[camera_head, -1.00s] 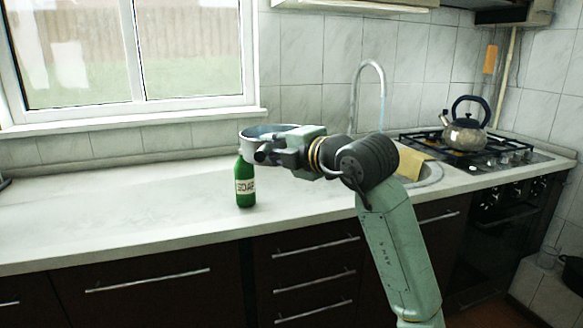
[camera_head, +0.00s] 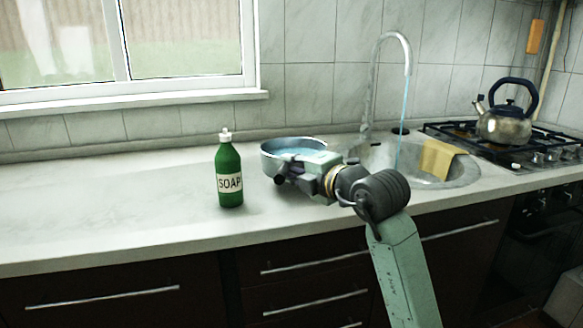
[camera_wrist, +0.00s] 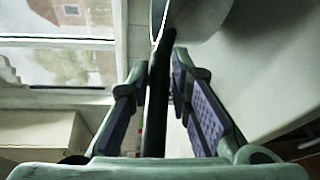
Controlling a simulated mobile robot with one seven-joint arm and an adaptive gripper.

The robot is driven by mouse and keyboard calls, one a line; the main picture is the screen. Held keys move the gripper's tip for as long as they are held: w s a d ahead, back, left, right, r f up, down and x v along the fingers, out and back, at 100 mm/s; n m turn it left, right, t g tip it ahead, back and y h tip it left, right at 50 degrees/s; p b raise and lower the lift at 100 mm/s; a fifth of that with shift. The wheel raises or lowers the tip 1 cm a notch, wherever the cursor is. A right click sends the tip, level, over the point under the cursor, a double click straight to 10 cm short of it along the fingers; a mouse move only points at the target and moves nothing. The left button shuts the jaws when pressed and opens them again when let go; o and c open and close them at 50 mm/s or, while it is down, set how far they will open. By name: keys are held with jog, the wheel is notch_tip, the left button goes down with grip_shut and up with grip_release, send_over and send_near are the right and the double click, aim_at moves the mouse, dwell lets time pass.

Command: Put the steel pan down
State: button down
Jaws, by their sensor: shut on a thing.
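The steel pan (camera_head: 270,158) is right of the soap bottle in the head view, roughly level, with bluish water in it. It is low over the counter or resting on it; I cannot tell which, as my gripper and arm cover its near side. In the wrist view the pan (camera_wrist: 208,14) shows at the top, with its dark handle (camera_wrist: 157,115) running between the fingers. My gripper (camera_head: 284,174) is shut on that handle at the pan's near side.
A green soap bottle (camera_head: 229,178) stands upright left of the pan. The white counter (camera_head: 110,205) is clear farther left. To the right are the sink (camera_head: 462,172) with running tap (camera_head: 408,60), a yellow cloth (camera_head: 437,158), and a kettle (camera_head: 505,125) on the hob.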

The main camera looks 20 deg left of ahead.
jog(key=w+a+p, duration=0.1)
jog(key=w+a, duration=0.1)
jog(key=w, duration=0.2)
jog(key=w+a+p, duration=0.1)
jog(key=w+a, duration=0.1)
jog(key=w, duration=0.3)
jog(key=w+a+p, duration=0.1)
jog(key=w+a, duration=0.1)
jog(key=w, duration=0.2)
jog(key=shift+w+a+f, duration=0.25)
jog(key=shift+a+f, duration=0.05)
jog(key=shift+w+f+p, duration=0.1)
jog(key=shift+f+p, duration=0.3)
jog(key=shift+f, duration=1.45)
jog(key=c, duration=1.8)
grip_release()
jog(key=shift+f, duration=0.25)
jog(key=o, duration=0.3)
jog(key=shift+o, duration=0.2)
